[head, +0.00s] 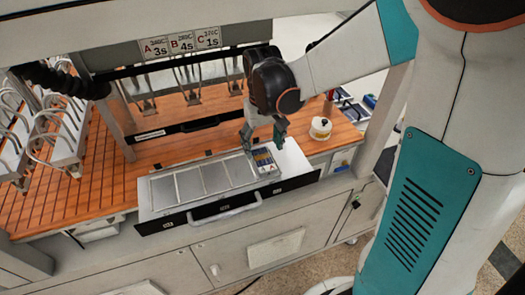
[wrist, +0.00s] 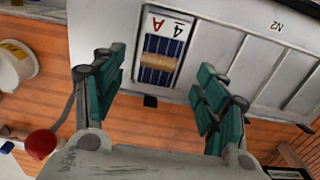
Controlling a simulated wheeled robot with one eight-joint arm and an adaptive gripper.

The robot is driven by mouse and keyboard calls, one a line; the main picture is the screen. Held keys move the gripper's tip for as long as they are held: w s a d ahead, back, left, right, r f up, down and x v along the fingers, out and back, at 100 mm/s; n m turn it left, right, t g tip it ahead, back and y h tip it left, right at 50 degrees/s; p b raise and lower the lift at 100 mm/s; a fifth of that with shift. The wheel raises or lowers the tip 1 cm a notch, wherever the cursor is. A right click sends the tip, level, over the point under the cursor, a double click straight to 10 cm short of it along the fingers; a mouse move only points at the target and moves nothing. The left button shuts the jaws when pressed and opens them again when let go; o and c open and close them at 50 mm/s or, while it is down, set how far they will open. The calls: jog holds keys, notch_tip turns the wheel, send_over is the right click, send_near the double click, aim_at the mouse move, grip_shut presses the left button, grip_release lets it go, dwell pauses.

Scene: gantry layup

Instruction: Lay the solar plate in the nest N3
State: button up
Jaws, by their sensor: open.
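The solar plate (head: 264,160) is a small dark-blue panel with a pale label, lying at the right end of the grey nest tray (head: 157,214). In the wrist view the plate (wrist: 165,46) shows blue cells, a tan band across it and a label reading "4 A". My gripper (head: 264,134) is open just above the plate, its green fingers on either side and holding nothing. In the wrist view my gripper (wrist: 158,75) spans the plate. Several bare pockets lie beside it. A mark N2 (wrist: 278,26) is readable on the tray; I cannot read N3.
The tray has a front handle (head: 226,210). A white round pot (head: 320,128) stands on the slatted orange bench right of the tray. A sign row A, B, C (head: 181,44) hangs at the back above several hooks. A white rack with hoses (head: 55,140) stands at left.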

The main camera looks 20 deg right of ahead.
notch_tip(320, 180, up, 3)
jog(key=shift+f, duration=0.2)
jog(key=s+r+t, duration=0.3)
jog(key=s+r, duration=0.1)
jog(key=s, duration=0.3)
jog(key=s+r+t, duration=0.4)
jog(key=s+r, duration=0.1)
jog(key=s, duration=0.3)
